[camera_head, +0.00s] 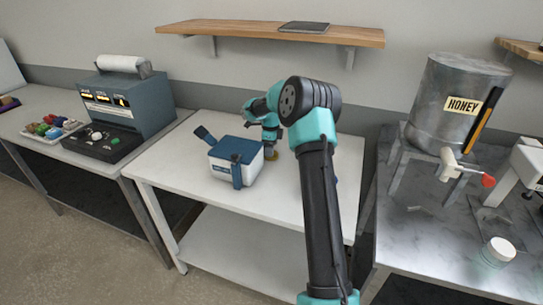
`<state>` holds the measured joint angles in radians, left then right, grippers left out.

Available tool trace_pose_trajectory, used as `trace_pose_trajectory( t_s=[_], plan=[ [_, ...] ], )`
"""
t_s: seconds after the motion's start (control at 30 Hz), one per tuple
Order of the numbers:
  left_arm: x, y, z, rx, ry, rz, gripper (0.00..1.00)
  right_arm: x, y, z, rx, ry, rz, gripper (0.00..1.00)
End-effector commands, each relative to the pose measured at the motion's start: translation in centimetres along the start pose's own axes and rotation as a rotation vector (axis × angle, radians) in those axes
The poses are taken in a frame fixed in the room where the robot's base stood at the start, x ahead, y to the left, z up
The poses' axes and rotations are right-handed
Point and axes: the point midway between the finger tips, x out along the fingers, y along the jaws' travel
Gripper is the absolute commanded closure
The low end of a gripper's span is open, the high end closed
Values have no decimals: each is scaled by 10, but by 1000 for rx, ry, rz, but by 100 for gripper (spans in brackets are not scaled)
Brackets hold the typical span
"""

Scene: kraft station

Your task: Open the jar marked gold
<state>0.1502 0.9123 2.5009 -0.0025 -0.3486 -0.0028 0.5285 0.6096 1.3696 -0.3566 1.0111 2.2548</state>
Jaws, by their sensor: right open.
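My right gripper (270,148) is open and points down over the back part of the white table, just right of the blue-and-white box. A small yellowish-gold thing (272,156) shows right at its fingertips; it is too small and too covered to tell whether it is a jar or its lid, or whether the fingers touch it. A clear jar with a white lid (498,249) stands on the right-hand counter; I see no gold mark on it. My left gripper is not in view.
The blue-and-white box (225,168) has a raised flap. A metal honey tank (440,100) with a red-handled tap stands at right. A blue-grey machine (140,100) and a tray of colourful items (35,139) are at left. The white table's (165,160) front left is clear.

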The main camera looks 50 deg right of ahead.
Motion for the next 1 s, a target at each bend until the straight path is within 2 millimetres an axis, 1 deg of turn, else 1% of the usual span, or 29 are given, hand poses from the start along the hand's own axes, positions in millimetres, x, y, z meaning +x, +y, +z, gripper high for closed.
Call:
trace_pose_trajectory(
  t_s=[0.03, 0.1, 0.2, 0.7, 0.77, 1.0],
  plan=[
    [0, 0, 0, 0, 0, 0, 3, 8, 0, 1, 0, 1, 2, 26],
    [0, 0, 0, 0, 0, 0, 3, 18, 0, 0, 1, 1, 2, 26],
    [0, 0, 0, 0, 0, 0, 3, 25, 0, 1, 1, 0, -1, 26],
    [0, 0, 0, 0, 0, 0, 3, 27, 0, 1, 0, 0, -1, 26],
    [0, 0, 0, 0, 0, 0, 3, 27, 0, 1, 0, 0, -1, 30],
    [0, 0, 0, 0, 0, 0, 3, 27, 0, 1, 0, 0, -1, 53]
  ],
)
